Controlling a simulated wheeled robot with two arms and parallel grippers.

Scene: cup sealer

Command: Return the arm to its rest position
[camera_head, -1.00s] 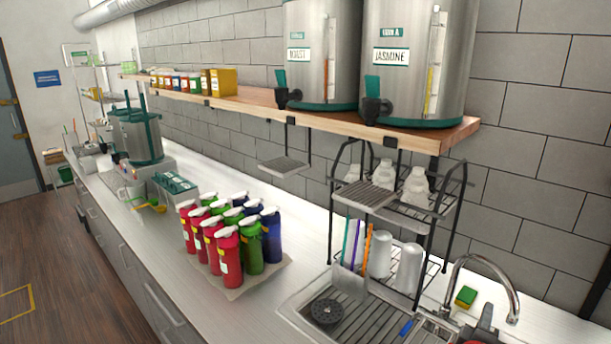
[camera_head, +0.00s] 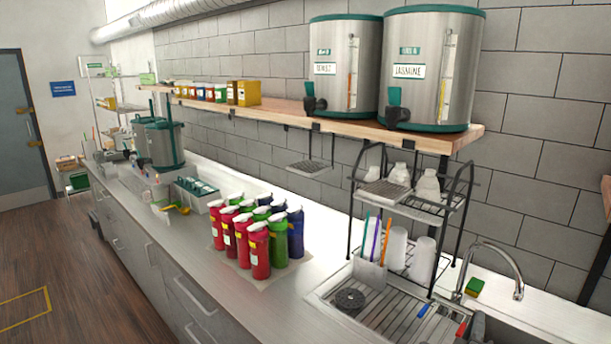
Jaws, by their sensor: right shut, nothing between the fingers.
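My left gripper is not in view.
A steel counter (camera_head: 190,263) runs along the tiled wall with several squeeze bottles (camera_head: 260,251) on it. A cup rack (camera_head: 354,235), a faucet (camera_head: 517,272) and a sponge (camera_head: 474,287) are at the right. Large dispensers (camera_head: 433,85) stand on the wooden shelf (camera_head: 286,110).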

